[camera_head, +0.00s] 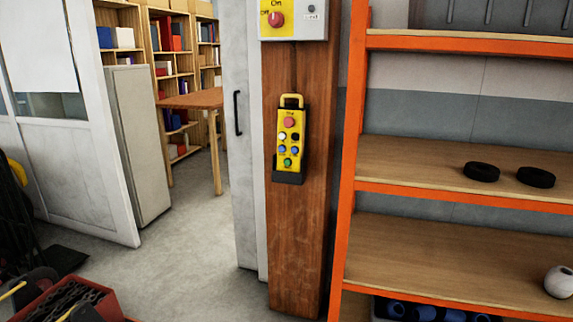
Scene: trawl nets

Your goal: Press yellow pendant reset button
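The yellow pendant (277,158) hangs upright on a brown wooden post (296,235), near the middle of the view. It has a yellow loop handle on top and a dark lower end. Its face carries a red button (289,122) at the top, a white button (282,137) and a black button (295,137) below, then two blue buttons, and a green button (287,162) lowest. The labels are too small to read, so I cannot tell which is reset. Neither of my grippers is in view, and nothing covers the pendant.
A switch box (311,27) with a red knob sits above the pendant. An orange-framed shelf (455,188) with black rings stands close on the right. A grey sliding door (243,190) is left of the post. A red crate (100,303) lies at lower left. Floor between is clear.

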